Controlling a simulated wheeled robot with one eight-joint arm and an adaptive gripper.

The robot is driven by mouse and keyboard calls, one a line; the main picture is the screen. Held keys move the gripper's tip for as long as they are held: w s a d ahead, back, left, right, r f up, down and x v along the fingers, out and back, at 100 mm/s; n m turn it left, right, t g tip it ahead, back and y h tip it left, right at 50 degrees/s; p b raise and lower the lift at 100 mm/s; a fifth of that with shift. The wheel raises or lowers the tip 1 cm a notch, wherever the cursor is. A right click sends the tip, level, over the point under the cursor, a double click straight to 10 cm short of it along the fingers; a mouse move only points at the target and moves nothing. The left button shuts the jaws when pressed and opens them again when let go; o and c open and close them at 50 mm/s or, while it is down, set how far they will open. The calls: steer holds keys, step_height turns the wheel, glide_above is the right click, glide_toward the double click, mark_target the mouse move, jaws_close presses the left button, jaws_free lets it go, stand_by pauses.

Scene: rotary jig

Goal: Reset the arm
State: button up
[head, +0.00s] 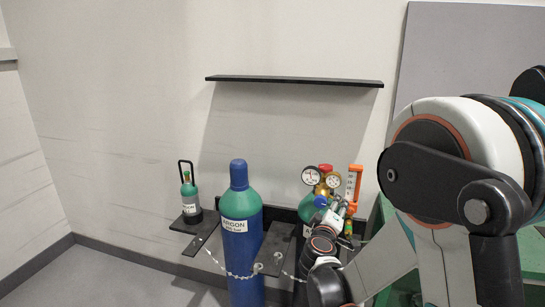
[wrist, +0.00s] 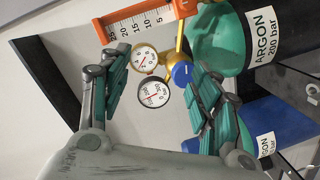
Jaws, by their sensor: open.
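My gripper (head: 340,208) is open in front of the right-hand gas cylinder in the head view. The wrist view shows my gripper (wrist: 157,58) with its two green-padded fingers apart. Two round white gauges (wrist: 153,93) of a brass regulator and a blue knob (wrist: 182,73) show between the fingers, with no visible grip on them. I cannot tell how far beyond the fingertips they are. The regulator (head: 325,182) sits above the green shoulder (head: 312,208) of that cylinder. An orange-framed scale (head: 353,183) stands beside it. My arm partly hides the cylinder.
A blue cylinder with a green shoulder, labelled ARGON (head: 240,235), stands left of my gripper, with a chain (head: 240,275) across it. A small green bottle (head: 190,200) sits on a dark bracket. A black shelf (head: 295,81) is on the wall above. Floor at left is clear.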

steer(key=s+d+r+m+g+y, duration=0.1)
steer(key=s+d+r+m+g, duration=0.15)
steer(key=s, duration=0.55)
steer(key=s+d+r+m+g, duration=0.2)
steer(key=s+r+m+g, duration=0.1)
steer(key=s, duration=0.6)
steer(key=s+a+f+m+g+y, duration=0.1)
steer(key=s+a+y, duration=0.1)
steer(key=s, duration=0.7)
steer(key=s+a+f+m+g+y, duration=0.1)
steer(key=s+a+y, duration=0.2)
steer(key=s, duration=0.7)
steer(key=shift+a+f+g, duration=0.35)
stand_by(4.0)
